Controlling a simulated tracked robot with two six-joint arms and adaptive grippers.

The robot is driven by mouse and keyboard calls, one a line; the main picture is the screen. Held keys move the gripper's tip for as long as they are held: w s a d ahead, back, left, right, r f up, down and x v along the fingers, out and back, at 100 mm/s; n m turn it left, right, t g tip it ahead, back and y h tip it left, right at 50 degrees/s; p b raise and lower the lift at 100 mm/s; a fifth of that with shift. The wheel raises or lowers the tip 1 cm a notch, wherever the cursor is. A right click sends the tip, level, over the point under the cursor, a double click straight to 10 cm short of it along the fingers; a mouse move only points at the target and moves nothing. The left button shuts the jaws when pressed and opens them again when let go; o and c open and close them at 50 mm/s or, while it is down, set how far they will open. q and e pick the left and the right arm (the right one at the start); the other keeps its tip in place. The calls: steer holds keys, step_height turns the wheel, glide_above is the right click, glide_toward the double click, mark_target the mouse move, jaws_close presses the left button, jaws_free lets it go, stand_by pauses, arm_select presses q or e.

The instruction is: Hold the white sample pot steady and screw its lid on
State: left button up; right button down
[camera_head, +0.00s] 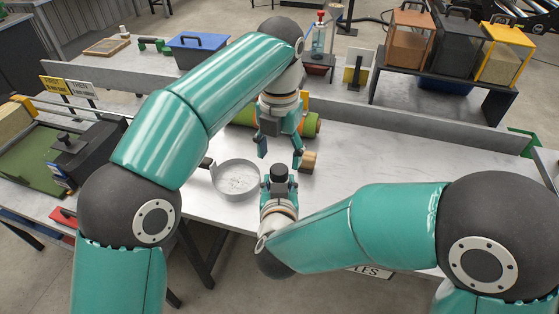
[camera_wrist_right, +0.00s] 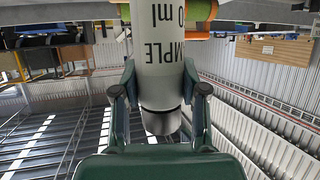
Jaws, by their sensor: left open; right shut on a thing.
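The white sample pot (camera_wrist_right: 158,55), with dark lettering on its side, is between the fingers of my right gripper (camera_wrist_right: 159,82) in the right wrist view. The right gripper is shut on it. In the head view my right gripper (camera_head: 279,184) is near the table's front edge, with a dark round part at its top; I cannot tell whether that is the lid. The pot's white body is not clear there. My left gripper (camera_head: 279,152) is open, fingers pointing down, just above and beyond the right one. I cannot make out a lid between its fingers.
A round metal pan (camera_head: 236,193) is left of the right gripper. A green roll with an orange end (camera_head: 312,125) lies behind the left gripper, with a small wooden block (camera_head: 308,161) beside it. The bench (camera_head: 400,150) is clear to the right.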

arm_select(q)
steer(key=shift+r, duration=0.3)
steer(key=shift+c, duration=0.4)
